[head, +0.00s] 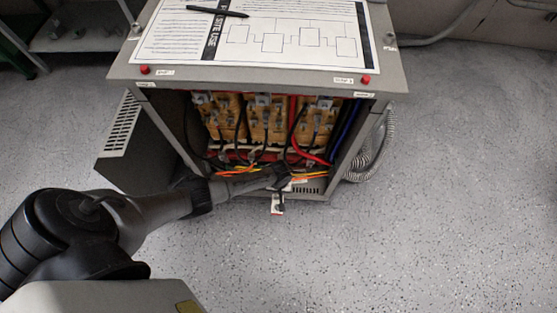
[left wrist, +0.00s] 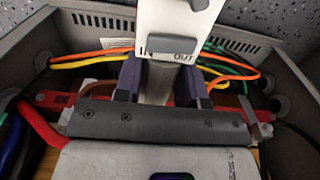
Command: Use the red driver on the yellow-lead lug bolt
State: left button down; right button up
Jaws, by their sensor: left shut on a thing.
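My left gripper (head: 282,178) reaches into the lower front of the open transformer cabinet (head: 240,78). In the left wrist view its purple fingers (left wrist: 158,80) are shut on the grey shaft of a white-bodied tool (left wrist: 178,22) marked IN and OUT. This tool, likely the driver, shows small in the head view (head: 277,204) with a patch of red. A yellow lead (left wrist: 88,62) runs beside orange and green leads behind the fingers. I cannot make out the yellow lead's lug bolt or whether the tool touches it. My right gripper is not in view.
A red bar (left wrist: 52,98) crosses the cabinet behind the gripper. Tan coil blocks (head: 266,118) and black, red and blue cables fill the upper interior. A paper diagram (head: 290,35) and a black pen (head: 217,11) lie on top. The floor (head: 450,200) at right is clear.

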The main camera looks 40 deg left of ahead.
aim_at(278, 199)
pick_arm(q)
jog(key=shift+d+r, duration=0.1)
jog(key=shift+d, duration=0.05)
jog(key=shift+s+d+p, duration=0.3)
jog(key=shift+s+p, duration=0.05)
jog(key=shift+p, duration=0.25)
jog(key=shift+s+d+p, duration=0.85)
jog(key=shift+s+d, duration=0.05)
jog(key=shift+s, duration=0.15)
jog(key=shift+s+d, duration=0.15)
